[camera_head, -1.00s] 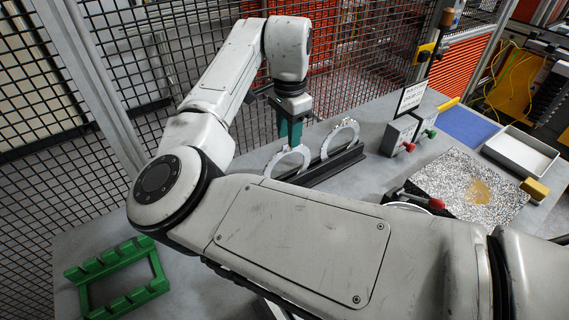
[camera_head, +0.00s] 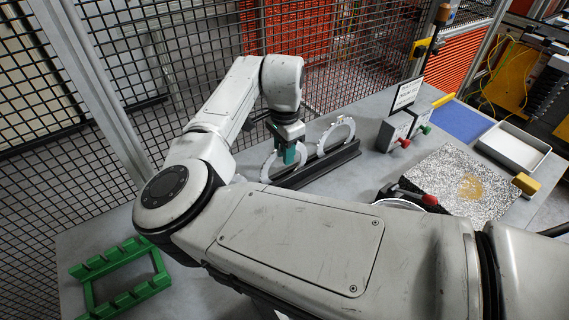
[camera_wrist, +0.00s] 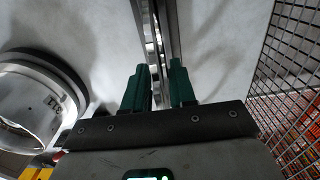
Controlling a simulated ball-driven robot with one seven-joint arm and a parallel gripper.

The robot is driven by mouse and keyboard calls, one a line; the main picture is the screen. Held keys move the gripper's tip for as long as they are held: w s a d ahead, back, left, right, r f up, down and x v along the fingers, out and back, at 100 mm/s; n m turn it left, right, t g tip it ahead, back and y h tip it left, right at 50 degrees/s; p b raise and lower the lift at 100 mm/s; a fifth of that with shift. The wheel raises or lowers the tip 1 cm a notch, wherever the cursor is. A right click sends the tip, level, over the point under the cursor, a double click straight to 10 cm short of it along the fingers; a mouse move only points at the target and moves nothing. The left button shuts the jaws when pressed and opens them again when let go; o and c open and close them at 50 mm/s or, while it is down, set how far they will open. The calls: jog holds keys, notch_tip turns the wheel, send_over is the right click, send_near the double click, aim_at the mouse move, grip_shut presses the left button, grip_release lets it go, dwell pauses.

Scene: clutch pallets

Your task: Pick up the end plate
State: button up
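Two pale ring-shaped plates stand upright in a dark slotted rack (camera_head: 335,160); I take the end plate to be one of them. The near-left plate (camera_head: 266,166) is partly covered by my gripper (camera_head: 289,153), which has its green fingers down at the plate's upper part. The other plate (camera_head: 338,131) stands apart to the right. In the wrist view my gripper (camera_wrist: 159,80) shows two green fingers with a gap between them. The rack (camera_wrist: 172,25) and thin edges run up the picture in line with that gap. I cannot tell whether the fingers touch the plate.
A round metal housing (camera_wrist: 28,105) lies left in the wrist view. A green rack (camera_head: 119,298) is at the front left. Control boxes (camera_head: 392,133), a speckled mat (camera_head: 445,170), a blue mat (camera_head: 462,120) and a white tray (camera_head: 514,146) are right. Mesh fencing stands behind.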

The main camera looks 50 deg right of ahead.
grip_shut()
dwell(1.1)
